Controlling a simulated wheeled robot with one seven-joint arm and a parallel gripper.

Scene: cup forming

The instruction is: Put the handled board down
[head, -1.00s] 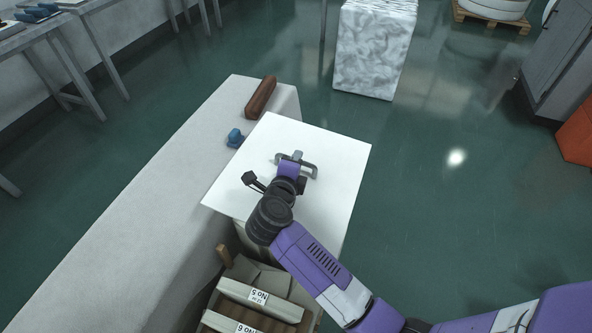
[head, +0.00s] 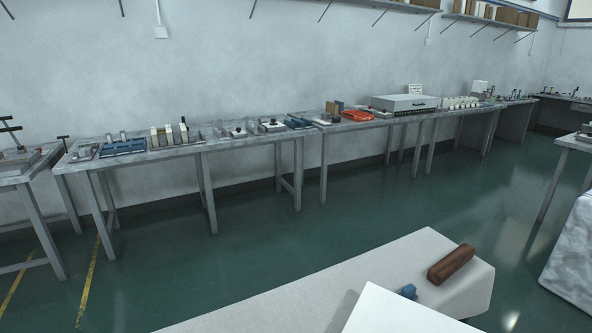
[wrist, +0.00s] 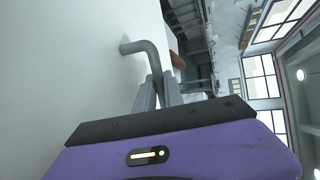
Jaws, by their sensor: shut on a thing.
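The handled board (wrist: 75,65) is a large flat white panel with a grey bent bar handle (wrist: 145,48). It fills the left of the wrist view. My gripper (wrist: 158,88) is shut on that handle, with its two grey fingers close about the bar. In the head view only a white corner of the board (head: 400,315) shows at the bottom edge, in front of the pale block-like bench. My gripper is out of the head view. Whether the board touches anything beneath it is hidden.
The pale bench top (head: 300,300) carries a brown bar (head: 451,264) and a small blue object (head: 408,291) near the board. A long grey worktable (head: 270,132) with several tools and boxes runs along the wall. Green floor (head: 270,240) between is clear.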

